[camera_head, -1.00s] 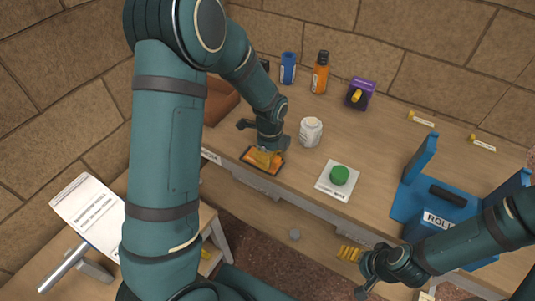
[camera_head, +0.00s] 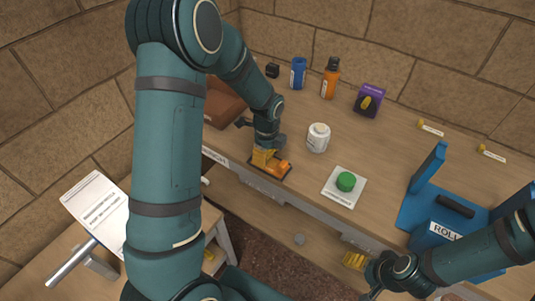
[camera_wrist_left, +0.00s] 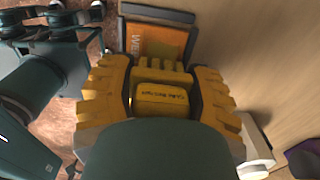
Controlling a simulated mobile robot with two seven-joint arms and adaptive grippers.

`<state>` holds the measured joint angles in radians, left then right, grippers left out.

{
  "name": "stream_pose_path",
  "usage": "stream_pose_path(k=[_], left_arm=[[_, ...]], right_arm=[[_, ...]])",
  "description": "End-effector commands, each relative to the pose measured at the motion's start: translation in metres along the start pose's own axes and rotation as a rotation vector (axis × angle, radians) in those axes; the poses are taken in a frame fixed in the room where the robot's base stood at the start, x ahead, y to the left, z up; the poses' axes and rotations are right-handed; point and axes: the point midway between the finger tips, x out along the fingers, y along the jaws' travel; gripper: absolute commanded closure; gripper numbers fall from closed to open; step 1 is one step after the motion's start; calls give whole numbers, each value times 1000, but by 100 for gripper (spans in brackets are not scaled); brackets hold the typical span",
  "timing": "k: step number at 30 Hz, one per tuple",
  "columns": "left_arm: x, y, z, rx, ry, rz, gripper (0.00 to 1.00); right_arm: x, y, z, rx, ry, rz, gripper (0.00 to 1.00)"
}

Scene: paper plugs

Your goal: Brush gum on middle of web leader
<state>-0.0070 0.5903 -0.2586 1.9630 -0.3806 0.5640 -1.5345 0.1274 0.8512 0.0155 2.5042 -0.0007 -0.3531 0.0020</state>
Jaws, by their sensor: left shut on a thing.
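The web leader is an orange panel in a dark frame (camera_head: 283,170) near the table's front edge. In the left wrist view it shows ahead of my fingers, with partly hidden lettering on its orange face (camera_wrist_left: 165,42). My left gripper (camera_head: 264,157) is over the leader's left part and hides it. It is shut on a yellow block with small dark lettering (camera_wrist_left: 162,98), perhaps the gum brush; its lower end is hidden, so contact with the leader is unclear. A white jar (camera_head: 318,138) stands right of the leader. My right gripper (camera_head: 374,274) is low, off the table's front.
A green button on a white plate (camera_head: 346,182) lies right of the jar. A blue roll stand (camera_head: 440,205) is at the right. Blue (camera_head: 298,72) and orange (camera_head: 331,78) bottles and a purple box (camera_head: 369,100) stand at the back.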

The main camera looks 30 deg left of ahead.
Motion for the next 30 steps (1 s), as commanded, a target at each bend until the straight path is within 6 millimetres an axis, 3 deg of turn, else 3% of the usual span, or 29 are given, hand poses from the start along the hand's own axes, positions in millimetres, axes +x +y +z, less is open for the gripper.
stream_pose_path(k=[18, 30], left_arm=[[-56, 0, 0, 0, 0, -1, 81], [-59, 0, 0, 0, 0, 0, 81]], right_arm=[[-41, -15, -4, 0, 0, 0, 20], [-42, -16, -4, 0, 0, 0, 20]])
